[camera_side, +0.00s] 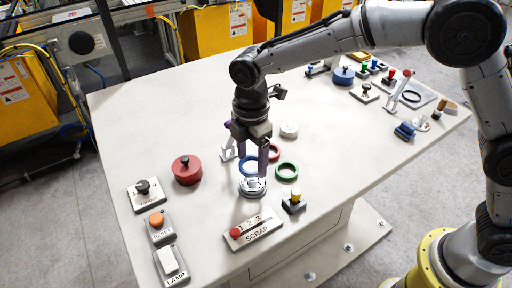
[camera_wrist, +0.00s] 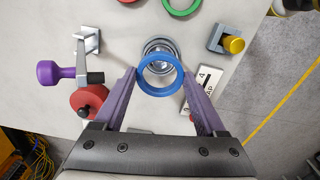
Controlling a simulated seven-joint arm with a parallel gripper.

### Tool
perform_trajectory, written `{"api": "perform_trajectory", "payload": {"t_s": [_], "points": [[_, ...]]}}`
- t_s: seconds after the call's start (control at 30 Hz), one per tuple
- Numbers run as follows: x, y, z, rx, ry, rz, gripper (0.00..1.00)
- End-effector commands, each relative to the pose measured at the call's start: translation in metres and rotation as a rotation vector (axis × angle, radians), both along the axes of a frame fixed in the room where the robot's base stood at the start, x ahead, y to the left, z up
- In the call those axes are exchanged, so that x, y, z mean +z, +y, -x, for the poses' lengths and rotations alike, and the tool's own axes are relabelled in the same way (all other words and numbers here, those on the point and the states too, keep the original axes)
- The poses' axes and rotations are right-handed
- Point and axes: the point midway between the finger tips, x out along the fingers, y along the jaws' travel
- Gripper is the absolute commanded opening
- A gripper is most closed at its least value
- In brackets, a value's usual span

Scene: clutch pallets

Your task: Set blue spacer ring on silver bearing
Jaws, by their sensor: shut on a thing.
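The blue spacer ring (camera_wrist: 160,93) is held between the two purple fingers of my gripper (camera_wrist: 160,76) in the wrist view. In the side view the blue ring (camera_side: 243,171) is between the fingertips of my gripper (camera_side: 251,170), close above the silver bearing. The silver bearing (camera_side: 252,188) stands on the table, its top partly hidden by the ring and fingers. In the wrist view the bearing (camera_wrist: 160,44) shows behind and through the ring, its centre a little above the ring's centre. I cannot tell whether ring and bearing touch.
A green ring (camera_side: 287,171) and a yellow-knobbed block (camera_side: 294,203) are right of the bearing. A red ring (camera_side: 274,153) lies behind. The SCRAP plate (camera_side: 255,231) is in front. A red knobbed disc (camera_side: 187,170) is left. A purple-handled lever (camera_wrist: 62,72) stands close to the fingers.

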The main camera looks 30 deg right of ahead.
Motion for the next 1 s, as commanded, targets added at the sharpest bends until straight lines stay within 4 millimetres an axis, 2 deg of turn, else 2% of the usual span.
{"api": "perform_trajectory", "payload": {"t_s": [0.2, 0.4, 1.0], "points": [[-0.022, -0.001, 0.000, -0.002, 0.002, 0.001, 0.21], [-0.034, -0.001, 0.000, -0.002, 0.001, 0.000, 0.21], [-0.037, -0.001, 0.000, -0.002, 0.000, 0.000, 0.21]]}}
